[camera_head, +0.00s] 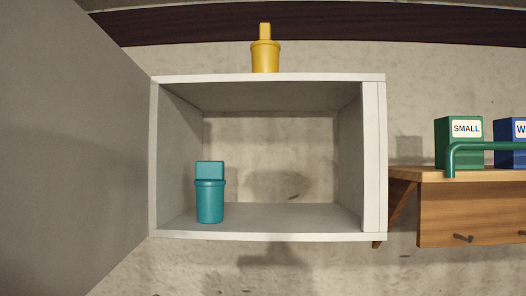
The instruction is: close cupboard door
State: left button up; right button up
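A pale cupboard (270,78) hangs on the wall in the middle of the head view, with its front open. Its grey door (75,160) stands swung wide open at the left and fills the left side of the view. I see no handle on the visible face of the door. A teal jar (209,200) with a square top stands upright inside on the cupboard floor, at the left. A yellow jar (265,54) stands upright on top of the cupboard. Neither of my grippers is in view.
A wooden shelf (470,212) with dark pegs is on the wall at the right. A dark beam (200,27) crosses the top.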

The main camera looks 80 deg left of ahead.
aim_at(75, 106)
jog(key=k+u, duration=0.15)
jog(key=u, duration=0.25)
jog(key=k+u, duration=0.2)
jog(key=u, duration=0.2)
jog(key=k+j+u, duration=0.15)
jog(key=u, duration=0.25)
jog(key=k+j+u, duration=0.1)
jog(key=u, duration=1.45)
